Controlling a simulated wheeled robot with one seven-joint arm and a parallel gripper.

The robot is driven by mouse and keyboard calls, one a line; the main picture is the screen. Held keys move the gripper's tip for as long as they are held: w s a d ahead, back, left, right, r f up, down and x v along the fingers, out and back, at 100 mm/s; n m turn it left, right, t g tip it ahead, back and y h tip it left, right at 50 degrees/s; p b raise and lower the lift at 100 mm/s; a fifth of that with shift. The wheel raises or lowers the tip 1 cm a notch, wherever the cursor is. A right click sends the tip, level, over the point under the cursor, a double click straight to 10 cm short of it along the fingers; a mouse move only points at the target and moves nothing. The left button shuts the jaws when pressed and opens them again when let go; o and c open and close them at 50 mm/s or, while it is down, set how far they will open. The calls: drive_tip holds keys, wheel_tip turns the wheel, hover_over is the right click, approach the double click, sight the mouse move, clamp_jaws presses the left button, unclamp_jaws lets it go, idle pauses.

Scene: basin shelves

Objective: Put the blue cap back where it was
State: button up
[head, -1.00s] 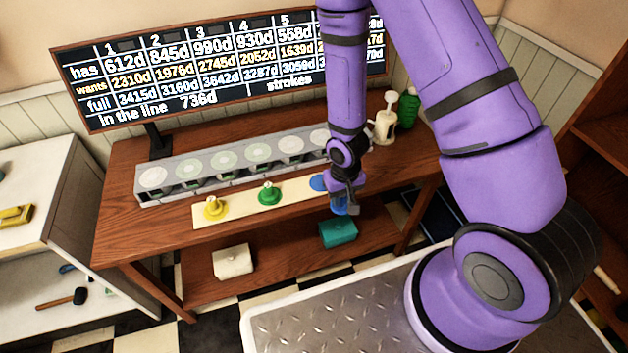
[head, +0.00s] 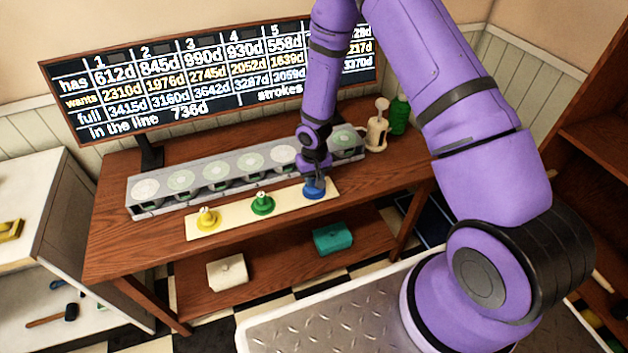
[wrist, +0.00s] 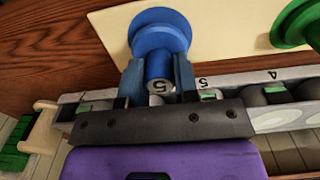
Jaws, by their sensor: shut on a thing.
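The blue cap (head: 314,194) is at the right end of the cream board (head: 285,211) on the wooden bench. My gripper (head: 314,183) is above it, shut on its stem. In the wrist view the blue cap (wrist: 158,35) shows a wide round flange over the board, and its narrower stem, with a 5 on its end, lies between the two fingers. I cannot tell whether the flange touches the board. The green cap (head: 262,205) and yellow cap (head: 207,218) stand upright on the same board, to the left.
A grey row of basins (head: 160,208) with round pale tops runs behind the board. A cream pump bottle (head: 377,132) and a green bottle (head: 399,115) stand at the back right. A teal box (head: 333,239) and a cream box (head: 227,272) sit on the lower shelf.

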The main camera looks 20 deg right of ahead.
drive_tip(key=shift+f, duration=0.6)
drive_tip(key=shift+f, duration=0.1)
drive_tip(key=o, duration=1)
